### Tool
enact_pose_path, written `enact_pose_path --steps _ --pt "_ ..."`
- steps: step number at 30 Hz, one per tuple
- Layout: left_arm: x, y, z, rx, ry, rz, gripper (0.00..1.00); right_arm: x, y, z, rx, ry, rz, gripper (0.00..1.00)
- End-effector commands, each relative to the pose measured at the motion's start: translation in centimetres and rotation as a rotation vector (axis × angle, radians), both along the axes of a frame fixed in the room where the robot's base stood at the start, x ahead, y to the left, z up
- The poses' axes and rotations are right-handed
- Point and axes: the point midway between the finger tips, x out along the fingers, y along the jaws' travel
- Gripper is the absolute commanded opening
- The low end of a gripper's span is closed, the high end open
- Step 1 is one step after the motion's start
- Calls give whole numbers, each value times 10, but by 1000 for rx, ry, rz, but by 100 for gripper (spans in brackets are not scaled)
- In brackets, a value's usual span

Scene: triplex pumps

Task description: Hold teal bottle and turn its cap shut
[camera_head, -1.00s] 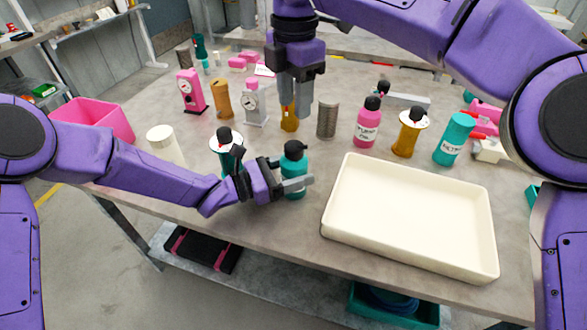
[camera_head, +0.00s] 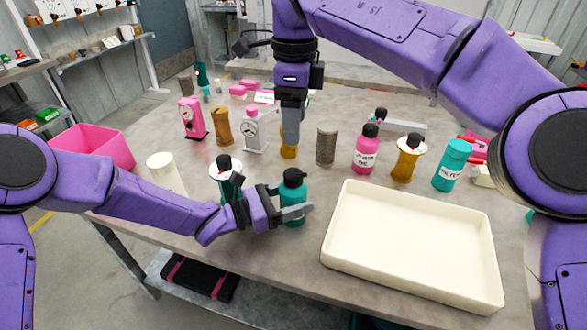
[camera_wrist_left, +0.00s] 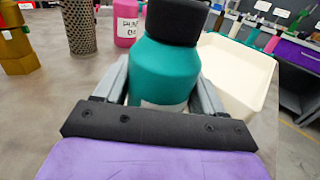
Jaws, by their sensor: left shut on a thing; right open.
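The teal bottle (camera_head: 294,192) stands upright on the table near its front edge, left of the tray. Its black cap (camera_head: 292,175) sits on top; I cannot tell how tightly it is turned. My left gripper (camera_head: 291,212) is shut around the bottle's body. In the left wrist view the teal bottle (camera_wrist_left: 165,72) is between the fingers, with the black cap (camera_wrist_left: 178,20) above them, cut by the frame's top. My right gripper (camera_head: 290,130) is open, pointing down and apart from the cap, in front of a brass-coloured object. Its fingers overlap, seen edge-on.
A cream tray (camera_head: 412,283) lies right of the bottle. Behind stand a grey perforated cylinder (camera_head: 326,146), a pink bottle (camera_head: 366,153), an amber bottle (camera_head: 406,163) and another teal bottle (camera_head: 451,168).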

Motion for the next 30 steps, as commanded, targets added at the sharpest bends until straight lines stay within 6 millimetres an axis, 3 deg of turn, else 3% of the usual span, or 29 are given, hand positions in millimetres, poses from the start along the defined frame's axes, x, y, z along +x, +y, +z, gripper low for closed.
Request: enact_pose_path --steps 3,8,21,25,30 --pt "0 0 0 0 1 0 26 0 0 0 -1 2 155 70" --pt "0 0 0 0 1 0 26 0 -1 -7 -2 4 229 70" --pt "0 0 0 0 0 0 26 -1 -1 -102 -2 5 227 70" --pt "0 0 0 0 0 0 26 -1 0 -116 0 4 226 70" --pt "0 0 0 0 0 0 26 -1 0 -120 0 2 224 70"
